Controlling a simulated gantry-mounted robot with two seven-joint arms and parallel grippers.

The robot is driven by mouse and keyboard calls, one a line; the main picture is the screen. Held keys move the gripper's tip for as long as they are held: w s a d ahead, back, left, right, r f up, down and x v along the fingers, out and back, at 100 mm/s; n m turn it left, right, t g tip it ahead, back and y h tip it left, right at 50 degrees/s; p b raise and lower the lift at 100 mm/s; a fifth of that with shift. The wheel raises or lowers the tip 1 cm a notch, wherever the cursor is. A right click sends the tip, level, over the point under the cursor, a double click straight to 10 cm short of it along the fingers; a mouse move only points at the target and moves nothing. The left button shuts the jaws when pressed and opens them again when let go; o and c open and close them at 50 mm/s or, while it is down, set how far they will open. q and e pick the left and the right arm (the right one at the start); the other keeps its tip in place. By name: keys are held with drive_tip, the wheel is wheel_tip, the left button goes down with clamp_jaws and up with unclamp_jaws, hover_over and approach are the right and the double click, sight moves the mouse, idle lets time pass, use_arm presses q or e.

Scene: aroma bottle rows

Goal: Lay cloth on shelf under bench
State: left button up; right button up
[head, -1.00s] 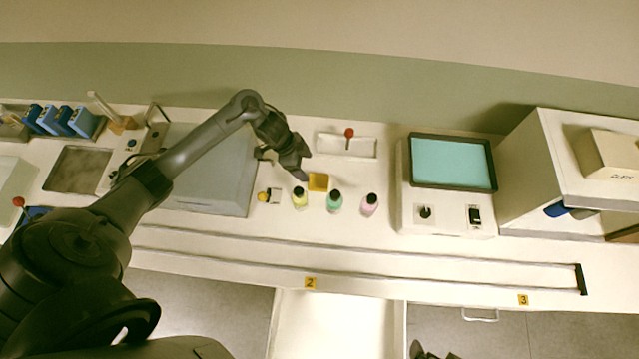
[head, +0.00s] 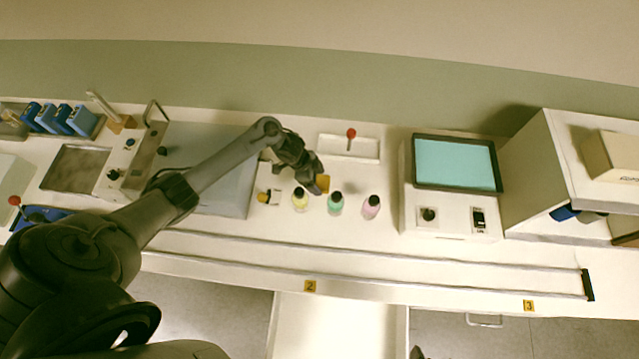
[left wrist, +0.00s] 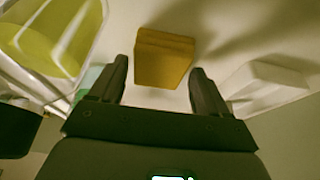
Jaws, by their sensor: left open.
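A small yellow-orange block (head: 324,183), which looks like the folded cloth, lies on the bench behind the bottles and is partly hidden by my left gripper (head: 319,187). In the left wrist view, the cloth (left wrist: 163,58) is ahead of and between the two fingers of the left gripper (left wrist: 158,78). The fingers are apart with nothing between them, and a gap shows on both sides. A white panel (head: 338,325) shows below the bench's front edge; I cannot tell if it is the shelf. My right gripper is not clearly seen.
Yellow (head: 300,200), green (head: 335,204) and pink (head: 371,207) bottles stand close in front of the cloth. A white tray (head: 365,150) with a red-topped item is behind. A device with a teal screen (head: 455,164) stands to the right. Two rails (head: 430,270) run along the bench front.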

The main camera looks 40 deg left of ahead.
use_arm(q)
drive_tip(key=shift+w+f, duration=0.1)
drive_tip(key=shift+f, duration=0.15)
drive_tip(key=shift+c, duration=0.2)
drive_tip(key=c, duration=0.8)
